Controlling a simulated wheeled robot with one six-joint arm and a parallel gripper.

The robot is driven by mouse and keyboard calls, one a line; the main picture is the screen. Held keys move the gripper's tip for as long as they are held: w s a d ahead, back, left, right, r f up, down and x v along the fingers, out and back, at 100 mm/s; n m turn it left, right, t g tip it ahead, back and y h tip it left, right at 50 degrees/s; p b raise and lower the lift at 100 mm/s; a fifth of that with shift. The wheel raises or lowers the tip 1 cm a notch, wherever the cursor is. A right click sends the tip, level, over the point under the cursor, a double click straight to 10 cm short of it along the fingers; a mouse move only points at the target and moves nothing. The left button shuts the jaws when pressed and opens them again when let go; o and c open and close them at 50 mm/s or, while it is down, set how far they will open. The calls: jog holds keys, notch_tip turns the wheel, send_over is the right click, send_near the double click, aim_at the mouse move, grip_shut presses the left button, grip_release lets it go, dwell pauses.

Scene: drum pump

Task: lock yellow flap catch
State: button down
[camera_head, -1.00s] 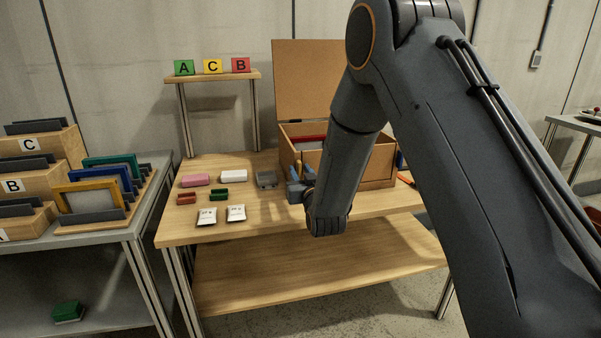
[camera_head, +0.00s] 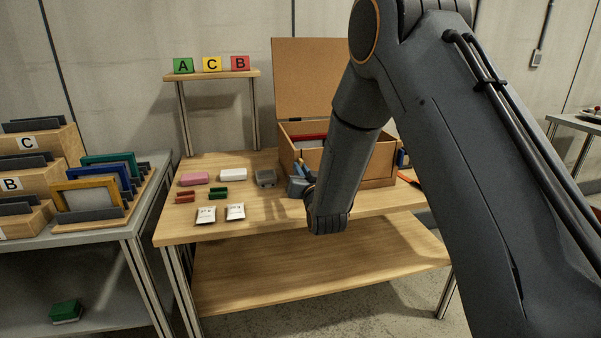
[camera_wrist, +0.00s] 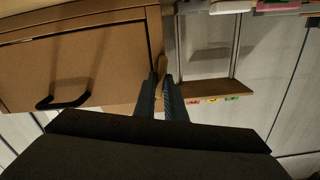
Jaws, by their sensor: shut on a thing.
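My gripper (camera_head: 298,174) is at the left front corner of the wooden box (camera_head: 376,172), partly hidden by my forearm. In the wrist view, my gripper (camera_wrist: 162,84) has its two dark fingers close together around a thin tan-yellow piece (camera_wrist: 160,62) at the box's edge. I cannot tell for certain whether this piece is the yellow flap catch; no other yellow catch shows clearly. In the wrist view, the box front (camera_wrist: 115,60) carries a black handle (camera_wrist: 64,102). The box's brown lid (camera_head: 315,85) stands upright.
A pink block (camera_head: 194,179), a white block (camera_head: 233,175), a grey item (camera_head: 265,178) and two white packets (camera_head: 235,212) lie on the table left of the gripper. A small shelf (camera_head: 215,75) with lettered cards stands behind. A frame rack (camera_head: 92,210) is at left.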

jog(key=shift+d+f+m+b, duration=0.1)
jog(key=shift+m+b, duration=0.65)
jog(key=shift+m, duration=1.75)
jog(key=shift+d+f+m+b, duration=0.15)
jog(key=shift+m+b, duration=0.65)
jog(key=shift+m, duration=1.7)
jog(key=shift+a+f+m+b, duration=0.1)
jog(key=shift+m+b, duration=0.65)
jog(key=shift+m, duration=1.75)
jog(key=c, duration=1.8)
grip_release()
jog(key=v, duration=0.7)
jog(key=shift+s+d, duration=0.15)
jog(key=shift+s, duration=0.25)
